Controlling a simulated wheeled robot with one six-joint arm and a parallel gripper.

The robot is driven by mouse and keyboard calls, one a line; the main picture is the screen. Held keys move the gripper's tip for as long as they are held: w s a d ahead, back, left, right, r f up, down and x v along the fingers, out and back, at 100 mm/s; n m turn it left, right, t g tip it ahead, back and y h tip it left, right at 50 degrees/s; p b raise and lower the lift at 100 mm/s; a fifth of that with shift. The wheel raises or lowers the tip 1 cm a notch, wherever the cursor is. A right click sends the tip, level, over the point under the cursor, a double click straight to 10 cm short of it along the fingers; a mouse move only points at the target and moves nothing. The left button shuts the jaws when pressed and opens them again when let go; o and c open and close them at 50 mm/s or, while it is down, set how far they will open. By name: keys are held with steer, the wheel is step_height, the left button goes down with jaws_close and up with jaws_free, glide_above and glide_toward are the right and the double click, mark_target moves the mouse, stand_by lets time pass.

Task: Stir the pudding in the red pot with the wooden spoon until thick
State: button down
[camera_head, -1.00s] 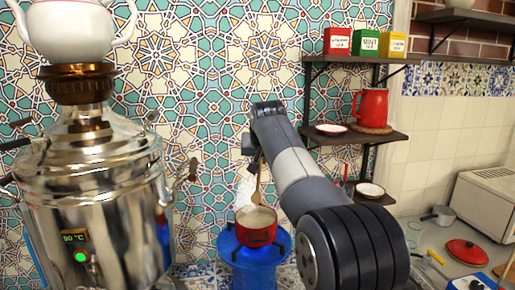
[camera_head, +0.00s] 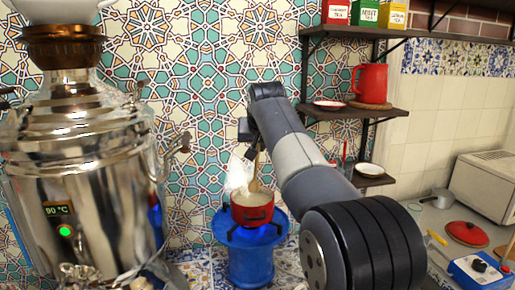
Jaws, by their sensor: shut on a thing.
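The small red pot (camera_head: 252,209) holds a pale, creamy pudding (camera_head: 245,198) and stands on a burner on a blue stand (camera_head: 251,260). White steam rises at its left. The wooden spoon (camera_head: 256,172) stands upright with its lower end in the pot. My gripper (camera_head: 252,150) is above the pot, shut on the upper part of the spoon. My arm hides part of the gripper and the space to the right of the pot. How thick the pudding is cannot be told.
A large silver samovar (camera_head: 80,170) reading 90 °C stands close at the left. Wall shelves (camera_head: 355,112) at the right hold a red jug (camera_head: 369,84), dishes and tins. A red lid (camera_head: 467,233) and a blue control box (camera_head: 480,270) lie on the right counter.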

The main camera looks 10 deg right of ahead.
mark_target(256, 163)
steer(key=shift+w+f+b, duration=0.25)
steer(key=shift+w+f, duration=0.2)
steer(key=shift+f, duration=0.7)
steer(key=shift+w+f+b, duration=0.25)
steer(key=shift+w+f, duration=0.25)
steer(key=shift+f, duration=0.65)
steer(key=shift+w+f+b, duration=0.25)
steer(key=shift+w+f, duration=0.2)
steer(key=shift+f, duration=0.7)
steer(key=shift+w+r, duration=0.1)
